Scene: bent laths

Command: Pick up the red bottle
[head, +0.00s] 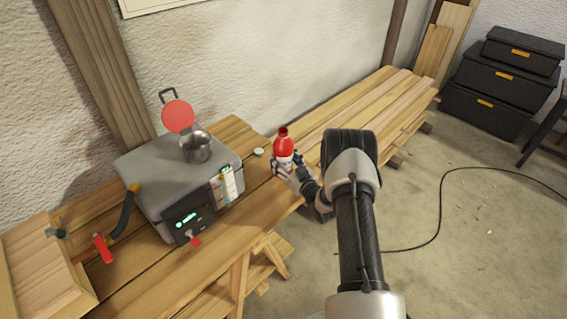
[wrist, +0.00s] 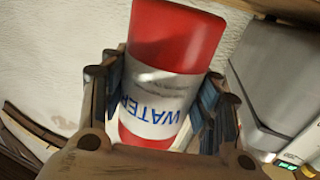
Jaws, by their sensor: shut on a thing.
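The red bottle (head: 283,143) has a white label and stands roughly upright over the right end of the workbench in the head view. My gripper (head: 286,171) is shut on it, with fingers on both sides of its lower part. In the wrist view the bottle (wrist: 172,75) fills the middle, its label reading "WATER", between the two finger pads of my gripper (wrist: 165,105). I cannot tell from these frames whether its base touches the bench.
A grey box-shaped device (head: 150,165) with a metal pot (head: 196,147) stands left of the bottle. A small white round thing (head: 259,152) lies beside the bottle. Stacked wooden laths (head: 350,112) lie behind. Black boxes (head: 495,90) stand at the right. A cable (head: 440,205) crosses the floor.

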